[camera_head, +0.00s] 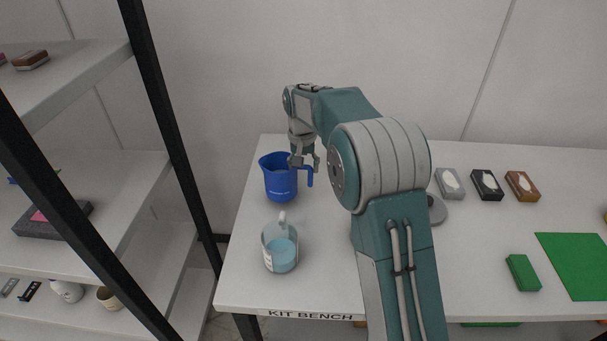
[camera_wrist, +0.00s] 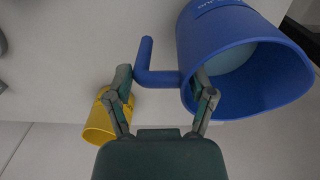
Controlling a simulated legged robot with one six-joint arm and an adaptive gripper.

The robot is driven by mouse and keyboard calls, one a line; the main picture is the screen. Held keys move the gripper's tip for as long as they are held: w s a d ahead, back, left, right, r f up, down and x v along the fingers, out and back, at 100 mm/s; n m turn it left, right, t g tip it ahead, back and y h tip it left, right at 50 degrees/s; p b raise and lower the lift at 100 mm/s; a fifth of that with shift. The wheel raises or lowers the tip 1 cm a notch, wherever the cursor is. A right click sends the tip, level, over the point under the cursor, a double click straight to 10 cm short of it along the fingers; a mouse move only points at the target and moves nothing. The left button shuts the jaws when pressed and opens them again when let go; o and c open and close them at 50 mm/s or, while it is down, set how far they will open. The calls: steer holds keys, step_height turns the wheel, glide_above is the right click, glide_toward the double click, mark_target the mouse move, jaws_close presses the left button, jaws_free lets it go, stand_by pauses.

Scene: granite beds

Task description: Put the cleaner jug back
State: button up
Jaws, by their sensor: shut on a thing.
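A blue jug (camera_head: 281,178) with a side handle is upright at the back left of the bench; whether it touches the top cannot be told. My gripper (camera_head: 304,162) is at its handle side. In the wrist view the blue jug (camera_wrist: 240,60) shows its open mouth with something pale inside. My gripper's fingertips (camera_wrist: 165,78) are either side of the handle's arm and the near wall, shut on the jug. A clear jug (camera_head: 280,246) with light blue liquid stands nearer the front left, apart from my gripper. Which is the cleaner jug cannot be read.
A yellow cup (camera_wrist: 98,122) shows beside the left finger in the wrist view. Grey, black and brown blocks (camera_head: 488,184), a green block (camera_head: 522,272) and a green mat (camera_head: 575,262) lie at right. A shelf rack (camera_head: 95,180) stands left. My arm hides the bench middle.

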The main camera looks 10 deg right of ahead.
steer(key=shift+f, duration=1.25)
steer(key=o, duration=1.3)
steer(key=shift+s+f, duration=0.1)
steer(key=shift+c, duration=0.2)
